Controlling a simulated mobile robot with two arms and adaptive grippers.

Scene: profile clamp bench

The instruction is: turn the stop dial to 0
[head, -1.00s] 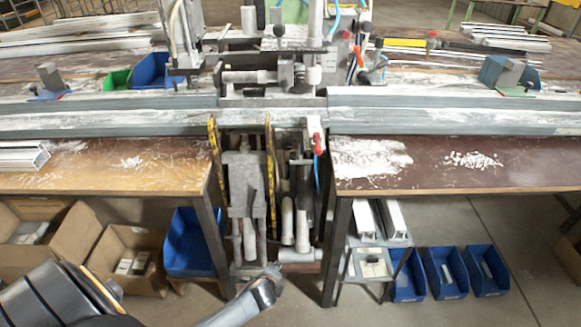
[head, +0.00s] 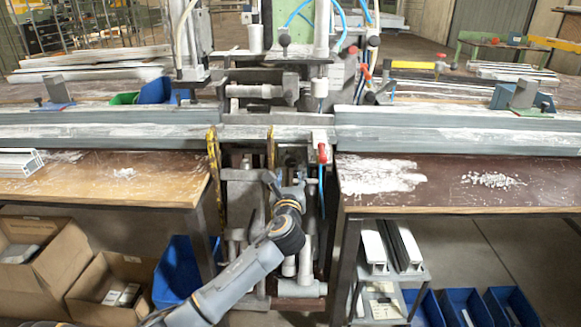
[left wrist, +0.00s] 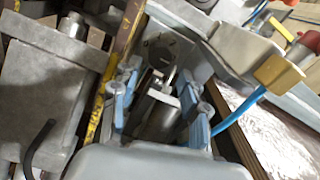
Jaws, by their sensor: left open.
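My left gripper (head: 286,180) is raised in front of the machine's lower middle, below the long grey rail. In the left wrist view its two blue-grey fingers (left wrist: 160,88) are spread apart, with nothing held between them. A dark round disc (left wrist: 168,48), possibly the stop dial, shows beyond the fingertips, apart from them. A grey metal block or shaft lies in line with the gap and covers part of the view. No dial marks or numbers are readable. In the head view the gripper hides this spot. My right gripper is not in view.
The grey rail (head: 450,138) runs above. Wooden bench tops (head: 100,190) flank the gap. Cardboard boxes (head: 105,290) and blue bins (head: 465,305) sit below.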

